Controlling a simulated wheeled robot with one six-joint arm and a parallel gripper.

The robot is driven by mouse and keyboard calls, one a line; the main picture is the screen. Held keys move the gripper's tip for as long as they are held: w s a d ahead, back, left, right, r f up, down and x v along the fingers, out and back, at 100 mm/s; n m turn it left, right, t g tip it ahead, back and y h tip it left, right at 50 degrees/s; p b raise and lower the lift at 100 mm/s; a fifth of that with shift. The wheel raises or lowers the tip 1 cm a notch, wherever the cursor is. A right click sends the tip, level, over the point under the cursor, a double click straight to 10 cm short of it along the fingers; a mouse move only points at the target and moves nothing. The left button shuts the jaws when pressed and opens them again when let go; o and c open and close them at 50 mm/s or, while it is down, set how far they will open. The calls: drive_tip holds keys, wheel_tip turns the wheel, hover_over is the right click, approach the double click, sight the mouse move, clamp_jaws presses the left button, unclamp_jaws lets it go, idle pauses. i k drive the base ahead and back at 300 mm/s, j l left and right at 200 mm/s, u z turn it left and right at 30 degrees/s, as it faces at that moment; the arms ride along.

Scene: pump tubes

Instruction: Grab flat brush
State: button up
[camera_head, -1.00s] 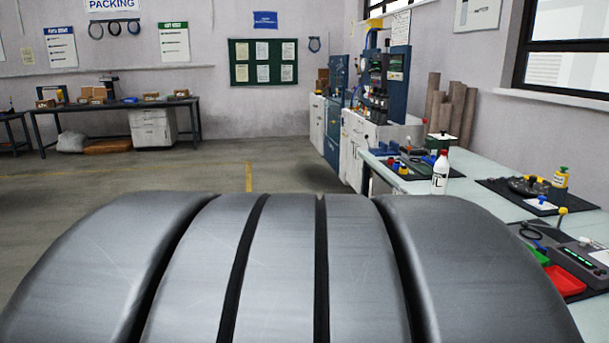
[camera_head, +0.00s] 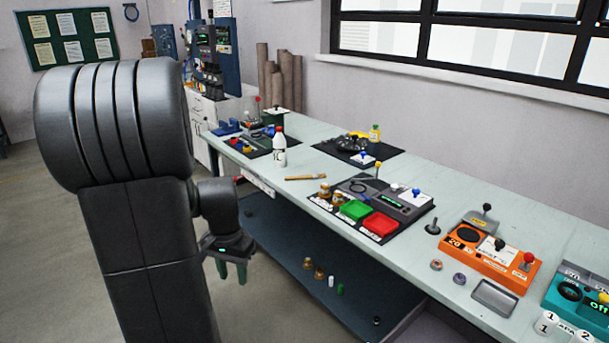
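A small flat brush (camera_head: 305,177) with a brown and pale body lies flat on the light workbench (camera_head: 335,168), behind the front edge and to the right of a white bottle. It is small in view, so its bristles are hard to make out. My gripper (camera_head: 232,271) hangs at the lower left, fingers pointing down, off the front of the bench. A gap shows between its two greenish fingers, and nothing is seen between them. It is well apart from the brush.
A white bottle (camera_head: 280,147) with a red cap stands left of the brush. Brass fittings (camera_head: 325,191), a green bin (camera_head: 355,210) and a red bin (camera_head: 380,225) sit to its right. A lower shelf (camera_head: 290,250) holds small parts. The bench around the brush is clear.

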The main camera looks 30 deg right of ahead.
sight(318, 176)
drive_tip(key=i+z, duration=0.15)
drive_tip(key=z, duration=0.25)
drive_tip(key=i+z, duration=0.2)
drive_tip(key=z, duration=0.15)
drive_tip(key=i+z, duration=0.15)
drive_tip(key=z, duration=0.25)
drive_tip(key=i+j+z, duration=0.15)
drive_tip(key=z, duration=0.2)
drive_tip(key=i+j+z, duration=0.1)
drive_tip(key=i+j, duration=0.2)
drive_tip(key=i+j+z, duration=0.1)
drive_tip(key=i+j, duration=0.2)
drive_tip(key=i+j+z, duration=0.15)
drive_tip(key=j, duration=0.3)
drive_tip(key=i+j+z, duration=0.1)
drive_tip(key=i+j, duration=0.25)
drive_tip(key=i+j+z, duration=0.1)
drive_tip(key=i+j, duration=0.15)
drive_tip(key=j, duration=0.25)
drive_tip(key=i+j, duration=0.2)
drive_tip(key=j, duration=0.15)
drive_tip(key=i+j, duration=0.2)
drive_tip(key=j, duration=0.2)
